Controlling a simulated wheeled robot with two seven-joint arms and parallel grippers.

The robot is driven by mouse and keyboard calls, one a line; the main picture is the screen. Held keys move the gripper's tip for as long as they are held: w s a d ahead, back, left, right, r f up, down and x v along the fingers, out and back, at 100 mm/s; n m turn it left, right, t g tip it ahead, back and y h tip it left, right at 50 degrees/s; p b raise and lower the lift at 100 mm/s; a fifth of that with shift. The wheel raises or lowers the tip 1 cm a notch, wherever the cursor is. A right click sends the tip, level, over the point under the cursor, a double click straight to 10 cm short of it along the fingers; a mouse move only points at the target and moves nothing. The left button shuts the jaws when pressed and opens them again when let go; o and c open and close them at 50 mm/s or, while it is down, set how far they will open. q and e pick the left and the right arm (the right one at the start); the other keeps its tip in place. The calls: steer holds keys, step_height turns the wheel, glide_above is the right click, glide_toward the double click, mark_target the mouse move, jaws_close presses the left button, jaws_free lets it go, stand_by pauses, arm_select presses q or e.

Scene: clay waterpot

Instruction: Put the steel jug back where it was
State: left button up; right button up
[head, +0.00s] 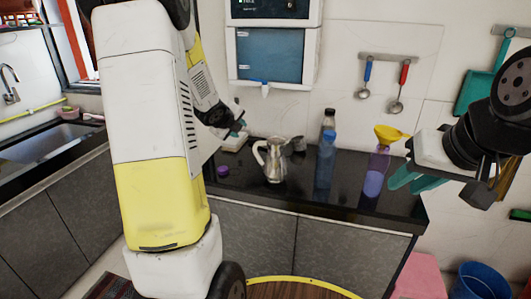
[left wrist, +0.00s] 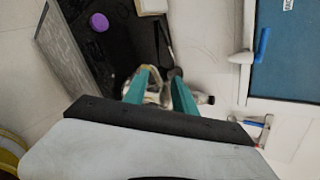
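The steel jug (head: 274,161) stands upright on the black counter (head: 335,200), with its handle to the left. In the left wrist view the jug (left wrist: 153,91) shows partly between and beyond my teal fingers, and the gripper body hides part of it. My left gripper (left wrist: 163,72) is open with a gap between its fingers. In the head view it is mostly hidden behind its own arm, up and left of the jug and apart from it. My right gripper (head: 412,178) is open and empty over the counter's right end.
A blue bottle (head: 325,160), a dark bottle behind it and a purple bottle (head: 374,172) with a yellow funnel (head: 390,134) stand right of the jug. A small metal cup (head: 298,144) is close behind it. A purple lid (head: 223,170) lies left. A water dispenser (head: 270,55) hangs above.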

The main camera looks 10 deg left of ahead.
arm_select(q)
steer(key=s+d+r+n+y, duration=0.1)
steer(key=s+d+r+n, duration=0.1)
steer(key=s+r+n, duration=0.55)
steer(key=s+d+n+g+h, duration=0.1)
steer(key=s+d+n, duration=0.3)
steer(key=s, duration=0.4)
steer(key=s+d+r+n+g+h, duration=0.1)
steer(key=s+d+n+g, duration=0.1)
steer(key=s+d+n, duration=0.3)
steer(key=s+d+r+n+g+h, duration=0.1)
steer(key=s+d+n, duration=0.4)
steer(key=s, duration=0.7)
steer(key=shift+s+n, duration=0.15)
steer(key=shift+n, duration=0.6)
